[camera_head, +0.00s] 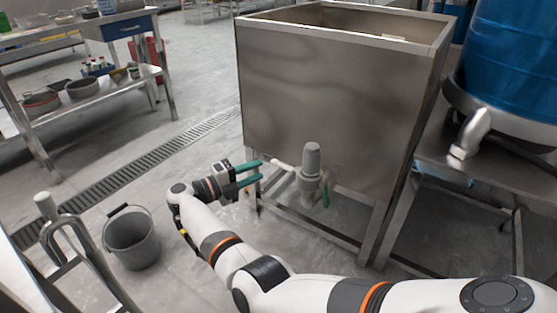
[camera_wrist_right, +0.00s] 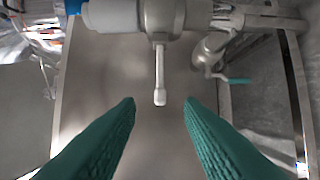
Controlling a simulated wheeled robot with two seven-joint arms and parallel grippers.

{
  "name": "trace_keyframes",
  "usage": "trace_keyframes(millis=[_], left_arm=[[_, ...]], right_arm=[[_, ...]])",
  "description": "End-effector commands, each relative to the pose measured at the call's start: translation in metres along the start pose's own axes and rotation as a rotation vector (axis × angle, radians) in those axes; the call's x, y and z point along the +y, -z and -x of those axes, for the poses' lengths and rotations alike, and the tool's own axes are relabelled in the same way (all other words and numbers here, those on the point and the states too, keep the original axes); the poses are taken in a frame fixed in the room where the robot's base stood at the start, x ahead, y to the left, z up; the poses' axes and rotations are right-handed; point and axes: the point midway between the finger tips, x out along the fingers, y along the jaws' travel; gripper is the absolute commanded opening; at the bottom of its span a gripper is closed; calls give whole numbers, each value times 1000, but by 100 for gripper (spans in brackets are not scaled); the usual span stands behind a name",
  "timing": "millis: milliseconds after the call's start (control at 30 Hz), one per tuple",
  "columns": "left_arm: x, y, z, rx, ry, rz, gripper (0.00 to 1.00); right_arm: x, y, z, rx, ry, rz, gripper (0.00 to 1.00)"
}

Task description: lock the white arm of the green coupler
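The coupler (camera_head: 311,183) is a grey metal fitting low on the front of a steel tank; its green part looks like a small lever (camera_head: 326,197). A pale white arm (camera_head: 282,165) sticks out from it to the left, toward my right gripper (camera_head: 260,171). In the right wrist view the white arm (camera_wrist_right: 160,78) points down between the two teal fingers (camera_wrist_right: 159,102), its tip just ahead of the fingertips. The fingers are wide apart and appear not to touch it. The green lever (camera_wrist_right: 235,80) is to the right there. My left gripper is not in view.
The steel tank (camera_head: 320,95) stands on legs behind the coupler. A grey bucket (camera_head: 131,243) is on the floor at left, near a metal rail frame (camera_head: 58,230). A blue drum (camera_head: 515,60) stands at right. Floor left of the tank is mostly clear.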

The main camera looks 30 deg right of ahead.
Motion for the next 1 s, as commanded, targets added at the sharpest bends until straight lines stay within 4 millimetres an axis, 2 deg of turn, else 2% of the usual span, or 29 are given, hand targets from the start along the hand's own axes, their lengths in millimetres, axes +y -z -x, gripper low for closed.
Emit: trace_keyframes(millis=[33,200,400,600,867,1000], left_arm=[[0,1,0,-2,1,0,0],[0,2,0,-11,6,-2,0],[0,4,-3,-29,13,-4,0],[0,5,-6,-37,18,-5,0],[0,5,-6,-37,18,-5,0],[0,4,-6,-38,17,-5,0]], right_arm=[[-1,0,-12,-4,-4,-2,35],[-1,0,-47,-1,-5,-2,35],[-1,0,-78,0,-4,0,35],[0,0,-91,2,-2,1,35],[0,0,-92,2,-2,1,35],[0,0,-92,2,-2,1,15]])
